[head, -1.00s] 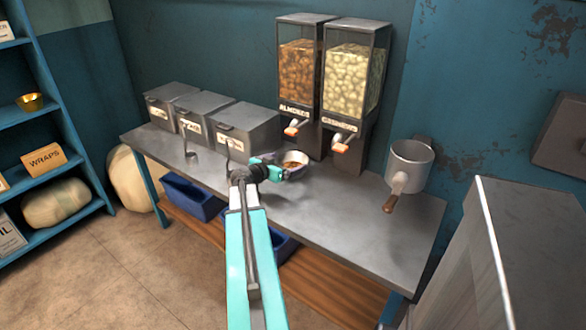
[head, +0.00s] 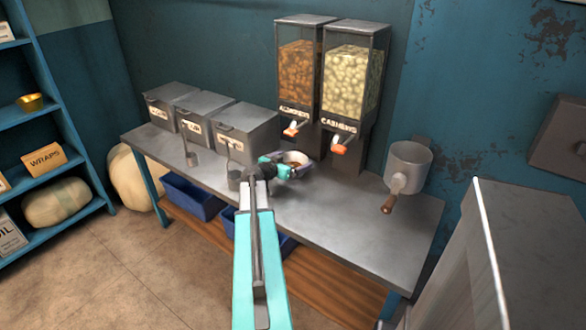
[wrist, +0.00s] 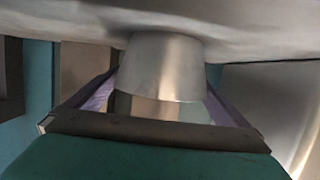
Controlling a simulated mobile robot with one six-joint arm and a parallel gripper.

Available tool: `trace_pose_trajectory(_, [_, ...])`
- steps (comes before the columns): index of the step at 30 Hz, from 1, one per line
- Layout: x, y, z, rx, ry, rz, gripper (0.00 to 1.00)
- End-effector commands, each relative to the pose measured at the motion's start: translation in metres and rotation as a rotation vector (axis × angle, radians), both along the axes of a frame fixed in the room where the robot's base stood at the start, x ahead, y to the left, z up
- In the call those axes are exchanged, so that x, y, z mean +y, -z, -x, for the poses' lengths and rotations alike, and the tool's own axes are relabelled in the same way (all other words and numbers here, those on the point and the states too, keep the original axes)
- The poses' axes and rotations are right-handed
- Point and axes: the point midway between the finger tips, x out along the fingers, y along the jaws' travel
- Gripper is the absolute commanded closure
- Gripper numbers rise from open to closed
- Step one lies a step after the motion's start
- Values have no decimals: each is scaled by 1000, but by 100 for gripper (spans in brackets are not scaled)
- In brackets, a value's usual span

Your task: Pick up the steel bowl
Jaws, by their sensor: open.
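The small steel bowl (head: 297,157) stands on the metal counter below the two dispensers. My gripper (head: 299,165) is low at the counter, with its teal body just left of the bowl. In the wrist view the bowl's smooth steel side (wrist: 162,68) fills the middle, between the two purple-edged fingers (wrist: 165,108). The fingers are apart, one on each side of the bowl. Whether either touches it I cannot tell. The gripper hides part of the bowl's near side, and its contents are not clear now.
The almond dispenser (head: 299,75) and cashew dispenser (head: 352,85) stand close behind the bowl. Lidded metal bins (head: 246,130) and hanging ladles (head: 234,178) are at left. The counter's right part (head: 370,225) is clear.

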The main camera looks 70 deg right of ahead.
Motion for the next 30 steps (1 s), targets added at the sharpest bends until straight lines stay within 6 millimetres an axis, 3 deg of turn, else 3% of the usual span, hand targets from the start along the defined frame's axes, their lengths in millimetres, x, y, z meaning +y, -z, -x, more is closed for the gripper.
trace_pose_trajectory(9, [0,0,-1,0,0,0,0])
trace_pose_trajectory(15, [1,0,-1,0,-1,0,32])
trace_pose_trajectory(17, [0,-1,-1,0,-1,1,37])
trace_pose_trajectory(30, [1,-8,-3,1,-3,2,37])
